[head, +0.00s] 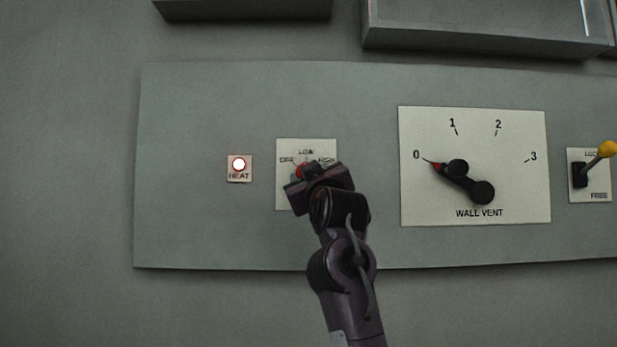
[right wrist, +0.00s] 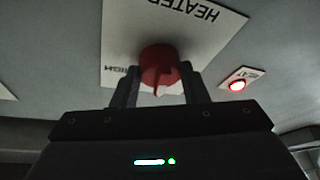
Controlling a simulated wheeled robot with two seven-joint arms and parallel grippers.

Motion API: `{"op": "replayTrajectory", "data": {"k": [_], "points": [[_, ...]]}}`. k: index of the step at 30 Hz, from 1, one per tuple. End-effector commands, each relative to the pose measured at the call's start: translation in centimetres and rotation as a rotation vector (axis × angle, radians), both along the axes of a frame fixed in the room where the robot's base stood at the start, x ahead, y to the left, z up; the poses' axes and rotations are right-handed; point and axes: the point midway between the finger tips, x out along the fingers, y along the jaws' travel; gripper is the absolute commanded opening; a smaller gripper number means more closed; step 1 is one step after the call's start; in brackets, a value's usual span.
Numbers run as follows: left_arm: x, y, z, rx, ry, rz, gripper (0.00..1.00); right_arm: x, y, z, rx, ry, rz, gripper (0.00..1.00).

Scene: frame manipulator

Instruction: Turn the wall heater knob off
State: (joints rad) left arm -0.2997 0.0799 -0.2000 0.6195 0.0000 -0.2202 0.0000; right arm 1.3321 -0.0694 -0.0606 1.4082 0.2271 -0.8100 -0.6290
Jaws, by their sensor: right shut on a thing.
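The red heater knob (head: 299,171) sits on a white plate (head: 293,146) marked OFF, LOW and HIGH in the head view. My right gripper (head: 305,174) covers most of the knob and the plate's lower part. In the right wrist view the red knob (right wrist: 160,66) is between the two dark fingers of my right gripper (right wrist: 160,88), which is shut on it. That view is upside down, with HEATER at the top and HIGH at the left. The knob's ridge points down in it, roughly toward the LOW side; the exact setting is hard to tell. My left gripper is not in view.
The HEAT lamp (head: 239,165) left of the knob plate is lit. To the right are the WALL VENT dial (head: 475,208) with a black pointer at 0 and a yellow-tipped lever (head: 607,149). Grey boxes (head: 480,40) jut out above the panel.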

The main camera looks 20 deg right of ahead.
Motion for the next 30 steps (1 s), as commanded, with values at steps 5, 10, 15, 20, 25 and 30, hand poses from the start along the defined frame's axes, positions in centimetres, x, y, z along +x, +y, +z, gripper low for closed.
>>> {"op": "replayTrajectory", "data": {"k": [5,10,15,20,25,30], "points": [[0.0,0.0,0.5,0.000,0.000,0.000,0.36,0.0,-0.3,0.2,-0.151,0.043,-0.003,0.17],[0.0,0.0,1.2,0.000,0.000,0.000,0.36,0.0,-0.3,0.4,-0.299,0.088,-0.002,0.17],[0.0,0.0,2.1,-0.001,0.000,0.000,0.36,-0.1,-0.3,0.5,-0.435,0.127,-0.002,0.17],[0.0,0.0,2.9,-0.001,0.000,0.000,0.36,-0.1,-0.4,0.6,-0.539,0.158,-0.001,0.17],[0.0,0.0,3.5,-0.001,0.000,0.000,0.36,-0.1,-0.3,0.6,-0.620,0.180,0.000,0.17],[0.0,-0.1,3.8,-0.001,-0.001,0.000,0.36,-0.1,-0.3,0.5,-0.666,0.194,0.000,0.17]]}}
